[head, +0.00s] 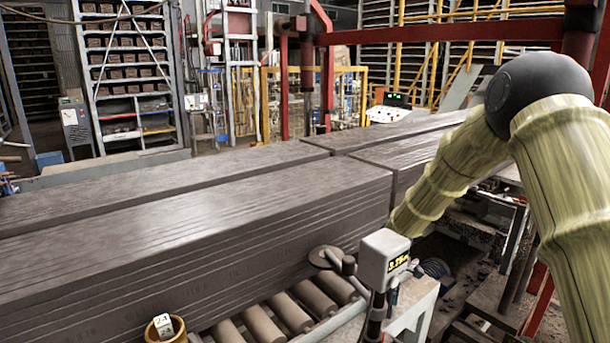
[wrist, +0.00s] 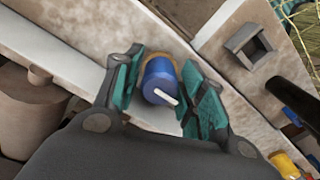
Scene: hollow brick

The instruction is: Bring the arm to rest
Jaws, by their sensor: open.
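My gripper (wrist: 162,68) is open in the wrist view, with teal pads on both fingers. A blue cylinder (wrist: 157,82) with a white bar on its end shows between the fingers, in front of a tan rim. I cannot tell whether either pad touches it. In the head view my arm (head: 450,175) comes in from the right, bends at a black joint and slopes down to the left. Its lower end passes behind a grey box with a lit display (head: 384,258), and my gripper cannot be made out there.
Long dark clay slabs (head: 190,220) fill the left and middle of the head view. Rollers (head: 290,312) and a small yellow cup (head: 166,329) are at the front. In the wrist view a grey square hollow piece (wrist: 248,46) and a dark rod (wrist: 291,99) stand at right.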

